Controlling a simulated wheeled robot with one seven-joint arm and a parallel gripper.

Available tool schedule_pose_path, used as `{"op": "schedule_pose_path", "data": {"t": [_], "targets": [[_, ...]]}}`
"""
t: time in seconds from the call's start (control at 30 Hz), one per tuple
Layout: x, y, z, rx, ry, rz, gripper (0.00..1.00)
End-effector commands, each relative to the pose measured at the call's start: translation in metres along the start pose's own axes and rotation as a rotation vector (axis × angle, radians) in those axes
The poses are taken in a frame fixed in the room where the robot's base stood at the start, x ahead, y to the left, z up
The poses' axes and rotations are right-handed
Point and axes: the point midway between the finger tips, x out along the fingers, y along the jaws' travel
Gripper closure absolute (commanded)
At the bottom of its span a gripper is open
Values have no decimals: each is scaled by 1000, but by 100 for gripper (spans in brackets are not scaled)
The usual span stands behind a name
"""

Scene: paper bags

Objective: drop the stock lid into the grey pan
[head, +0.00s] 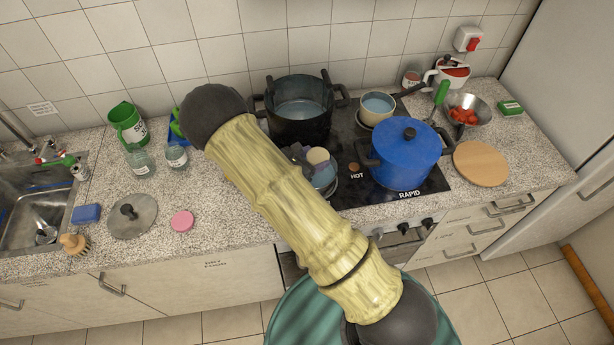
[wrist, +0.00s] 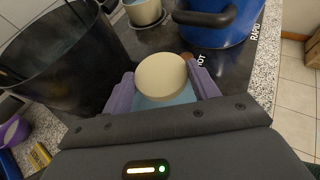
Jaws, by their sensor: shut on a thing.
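The stock lid, a cream round disc (wrist: 161,76), sits between the purple fingers of my gripper (wrist: 163,88) in the wrist view. My gripper (head: 309,158) is shut on it, and the lid (head: 317,155) also shows in the head view, over the front left of the hob. The grey pan (head: 329,190) is just below, with light blue liquid in it, partly hidden by my gripper and arm. The blue liquid shows beneath the lid in the wrist view. The exact gap between lid and pan is unclear.
A tall black pot (head: 299,125) stands behind, close left of my gripper in the wrist view. A blue pot (head: 405,158) stands to the right. A cream pot (head: 377,104) is at the back. A grey lid (head: 132,216) and pink disc (head: 182,221) lie on the left counter.

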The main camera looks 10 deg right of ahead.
Motion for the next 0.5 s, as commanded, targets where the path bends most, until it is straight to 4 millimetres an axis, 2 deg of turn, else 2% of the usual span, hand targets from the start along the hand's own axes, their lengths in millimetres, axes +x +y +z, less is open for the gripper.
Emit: {"op": "schedule_pose_path", "data": {"t": [0.1, 0.4, 0.43, 0.5], "targets": [[4, 0, -8, 0, 0, 0, 61], [4, 0, -9, 0, 0, 0, 61], [4, 0, -9, 0, 0, 0, 38], [4, 0, -9, 0, 0, 0, 25]]}}
